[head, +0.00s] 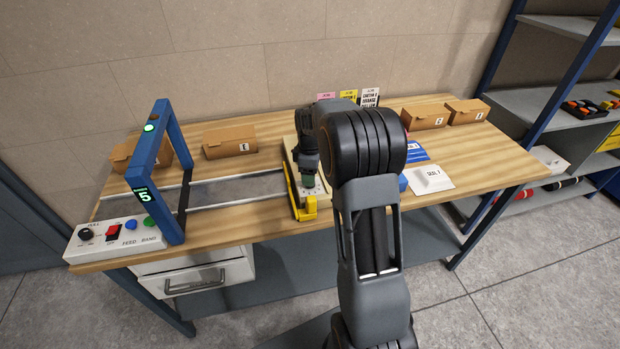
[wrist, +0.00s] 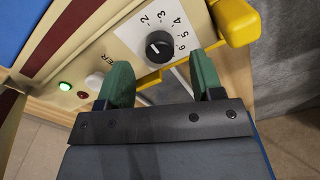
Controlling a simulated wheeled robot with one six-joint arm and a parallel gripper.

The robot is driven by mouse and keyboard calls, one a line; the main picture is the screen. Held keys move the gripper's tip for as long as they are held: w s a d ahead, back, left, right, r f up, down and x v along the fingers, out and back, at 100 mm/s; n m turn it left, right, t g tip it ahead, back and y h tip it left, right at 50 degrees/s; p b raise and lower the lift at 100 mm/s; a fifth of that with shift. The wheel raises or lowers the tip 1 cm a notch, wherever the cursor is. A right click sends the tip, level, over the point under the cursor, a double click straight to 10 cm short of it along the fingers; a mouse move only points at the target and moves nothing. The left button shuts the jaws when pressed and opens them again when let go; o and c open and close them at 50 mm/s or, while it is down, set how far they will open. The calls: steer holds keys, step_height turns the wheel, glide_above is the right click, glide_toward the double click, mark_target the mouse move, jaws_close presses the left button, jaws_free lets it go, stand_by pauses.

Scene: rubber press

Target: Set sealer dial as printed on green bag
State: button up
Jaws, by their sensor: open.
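The sealer (head: 294,182) stands on the bench in the head view, partly hidden by my arm. Its black round dial (wrist: 159,46) shows in the wrist view on a white scale plate, with numbers from 2 to 6 legible. A pale mark sits on the knob's left side; I cannot tell which number it points at. My gripper (wrist: 163,82) is open, its green fingers apart and empty, just short of the dial. It also shows over the sealer in the head view (head: 308,180). I see no green bag; my arm hides part of the bench.
A white bag (head: 433,180) with print and a blue bag (head: 415,152) lie right of my arm. A yellow handle (wrist: 238,20) is close beside the dial. A blue arch (head: 158,165) spans the conveyor (head: 235,189) at left. Cardboard boxes (head: 229,142) stand along the back.

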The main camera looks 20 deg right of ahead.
steer(key=shift+f, duration=1.55)
steer(key=c, duration=0.9)
